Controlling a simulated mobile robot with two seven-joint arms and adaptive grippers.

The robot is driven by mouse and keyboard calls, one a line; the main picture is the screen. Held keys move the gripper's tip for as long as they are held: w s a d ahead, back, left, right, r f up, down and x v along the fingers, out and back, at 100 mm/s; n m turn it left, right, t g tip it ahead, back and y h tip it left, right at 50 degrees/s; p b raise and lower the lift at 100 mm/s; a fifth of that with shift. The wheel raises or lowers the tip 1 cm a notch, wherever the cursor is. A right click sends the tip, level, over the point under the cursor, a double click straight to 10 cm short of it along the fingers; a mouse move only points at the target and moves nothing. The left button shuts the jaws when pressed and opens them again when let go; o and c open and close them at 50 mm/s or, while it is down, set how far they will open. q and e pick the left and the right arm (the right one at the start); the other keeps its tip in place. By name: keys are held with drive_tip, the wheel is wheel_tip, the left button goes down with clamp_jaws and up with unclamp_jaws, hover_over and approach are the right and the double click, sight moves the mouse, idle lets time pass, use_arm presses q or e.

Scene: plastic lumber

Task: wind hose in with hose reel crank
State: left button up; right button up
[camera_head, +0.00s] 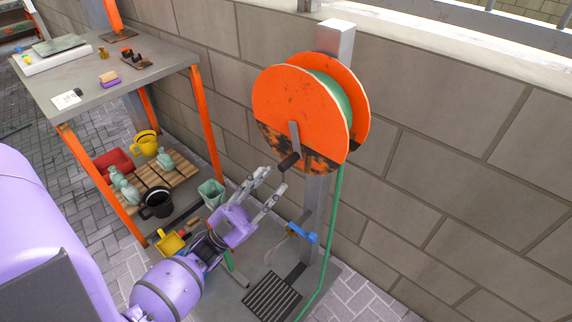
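An orange hose reel (297,112) with scuffed dark lower parts is mounted on a grey post (336,40) by the wall. Its crank (294,138) hangs downward on the near face, with a dark handle (289,161) at the low end. Green hose (333,215) runs from the reel down along the post to the floor plate. My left gripper (268,184) is below and slightly left of the handle, fingers spread apart and pointing up toward it. Nothing shows between the fingers, and it looks apart from the handle. My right gripper is not in view.
A grey workbench (130,85) with orange legs stands at left, with small items on top and pots, jugs and a red tray (113,163) below. A blue valve handle (302,233) sticks out by the post. A block wall (440,140) is behind.

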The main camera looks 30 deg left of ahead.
sight(283, 169)
use_arm(q)
drive_tip(key=p+x, duration=0.1)
drive_tip(key=x, duration=0.4)
drive_tip(key=shift+w, duration=0.1)
clamp_jaws()
